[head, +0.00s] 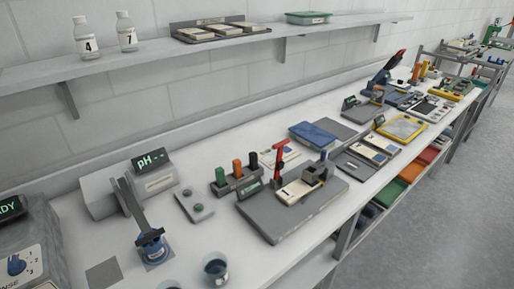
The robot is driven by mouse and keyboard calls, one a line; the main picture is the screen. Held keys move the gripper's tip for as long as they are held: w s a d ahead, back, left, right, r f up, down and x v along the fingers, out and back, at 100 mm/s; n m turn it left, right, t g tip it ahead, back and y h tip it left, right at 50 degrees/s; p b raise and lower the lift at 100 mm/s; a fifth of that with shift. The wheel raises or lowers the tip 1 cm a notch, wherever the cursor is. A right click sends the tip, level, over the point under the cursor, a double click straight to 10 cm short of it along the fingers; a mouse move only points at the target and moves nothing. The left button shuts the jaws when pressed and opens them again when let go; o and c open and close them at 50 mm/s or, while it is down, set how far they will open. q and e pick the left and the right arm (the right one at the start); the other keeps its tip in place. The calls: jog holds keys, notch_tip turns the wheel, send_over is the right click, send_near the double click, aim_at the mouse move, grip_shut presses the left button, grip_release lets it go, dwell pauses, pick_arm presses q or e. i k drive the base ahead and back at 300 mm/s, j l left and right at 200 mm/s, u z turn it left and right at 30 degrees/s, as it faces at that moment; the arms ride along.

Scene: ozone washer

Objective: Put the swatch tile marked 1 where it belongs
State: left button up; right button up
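I cannot read a mark 1 on any tile from here. A dark tray (180,38) on the wall shelf holds a few cream tiles (229,28) under a small label too small to read. On the bench, a cream tile-like piece (292,193) lies on a grey board (272,220) with a red-handled upright (279,160) beside it. Further right, a dark panel (352,167) carries pale rectangular pieces (369,153). Neither of my grippers shows in the head view.
Two white-capped bottles (126,36) and a green-lidded box (308,18) stand on the shelf. A pH meter (153,166), a blue-filled beaker (155,252) and another beaker (216,270) stand at the near left. Coloured bins (391,192) sit below the bench.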

aim_at(297, 191)
jog(key=i+l+u, duration=0.15)
jog(key=l+u, duration=0.2)
jog(key=l, duration=0.6)
jog(key=l+u, duration=0.3)
jog(key=l, duration=0.65)
jog(key=i, duration=0.05)
